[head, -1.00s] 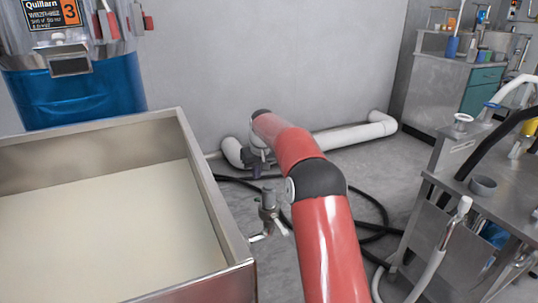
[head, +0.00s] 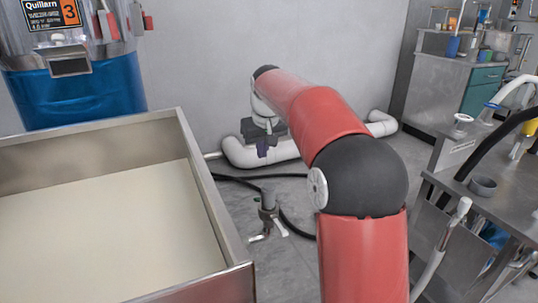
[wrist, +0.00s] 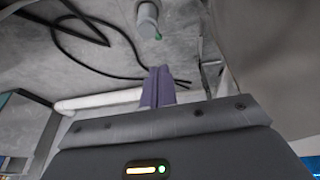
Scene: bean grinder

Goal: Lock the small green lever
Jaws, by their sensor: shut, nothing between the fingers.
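A small green lever (wrist: 157,36) shows as a green tip beside a grey cylindrical fitting (wrist: 147,14) at the top of the wrist view. In the head view my gripper (head: 262,150) hangs above and beyond the fitting, in front of the white pipe.
A large metal tray (head: 222,215) fills the left. A white pipe (head: 255,152) runs along the wall. Black hoses (head: 235,177) lie on the floor around the fitting. A metal bench (head: 447,180) stands at the right. A blue drum (head: 80,90) stands behind the tray.

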